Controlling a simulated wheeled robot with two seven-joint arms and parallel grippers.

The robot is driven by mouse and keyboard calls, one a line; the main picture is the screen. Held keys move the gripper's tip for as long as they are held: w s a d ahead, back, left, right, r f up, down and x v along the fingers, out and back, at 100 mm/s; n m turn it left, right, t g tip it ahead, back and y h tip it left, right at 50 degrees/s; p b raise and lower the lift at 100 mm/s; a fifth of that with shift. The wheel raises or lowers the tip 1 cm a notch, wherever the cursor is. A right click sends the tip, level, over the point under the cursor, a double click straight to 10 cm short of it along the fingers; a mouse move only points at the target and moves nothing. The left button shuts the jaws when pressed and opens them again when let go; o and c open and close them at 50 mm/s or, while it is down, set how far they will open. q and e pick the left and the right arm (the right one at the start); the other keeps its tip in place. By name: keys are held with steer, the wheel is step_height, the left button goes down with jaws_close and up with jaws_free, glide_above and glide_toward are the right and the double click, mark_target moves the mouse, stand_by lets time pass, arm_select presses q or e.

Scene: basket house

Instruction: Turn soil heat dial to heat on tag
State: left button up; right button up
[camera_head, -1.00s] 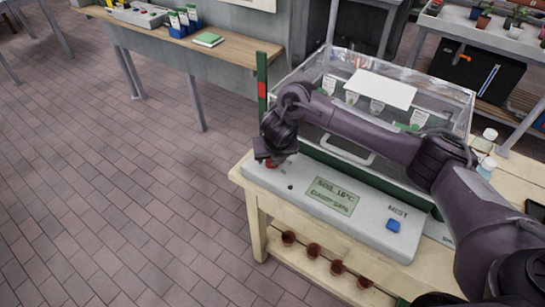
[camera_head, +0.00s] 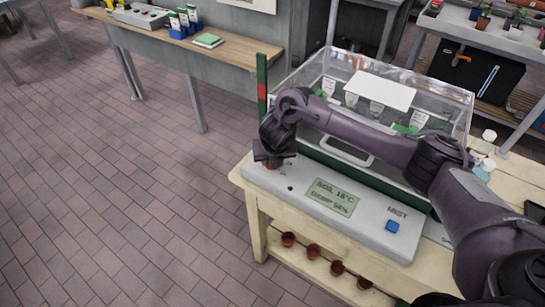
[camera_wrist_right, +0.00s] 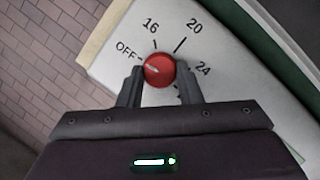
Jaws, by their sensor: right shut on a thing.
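The red soil heat dial (camera_wrist_right: 160,70) sits on the grey control panel (camera_head: 365,222), with OFF, 16, 20 and 24 printed around it. A pale mark on the dial points toward the OFF side. My right gripper (camera_wrist_right: 160,74) is shut on the dial, one finger on each side. In the head view it largely covers the dial at the panel's left end. My left gripper is out of view.
A blue MIST button (camera_head: 393,226) is right of the display. A green post with a red band (camera_head: 262,88) rises behind my right gripper. Two small bottles (camera_head: 484,168) stand to the right. Several small pots (camera_head: 312,250) are on the lower shelf. The floor at left is clear.

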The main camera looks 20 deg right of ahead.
steer(key=m+p, duration=0.1)
steer(key=p, duration=0.1)
steer(key=m+h+p, duration=0.1)
steer(key=m, duration=0.1)
steer(key=m+h+p, duration=0.1)
steer(key=m+p, duration=0.1)
steer(key=shift+w+a+r+g+p, duration=0.1)
steer(key=shift+a+r+g+p, duration=0.2)
steer(key=shift+g+p, duration=0.1)
steer(key=shift+f+m+g+h+p, duration=0.1)
steer(key=shift+m+g+h+p, duration=0.2)
steer(key=shift+m+p, duration=0.7)
steer(key=shift+w+f+m+h+p, duration=0.1)
steer(key=shift+m+h+p, duration=0.25)
steer(key=shift+m, duration=0.75)
steer(key=o, duration=1)
steer(key=shift+f, duration=0.1)
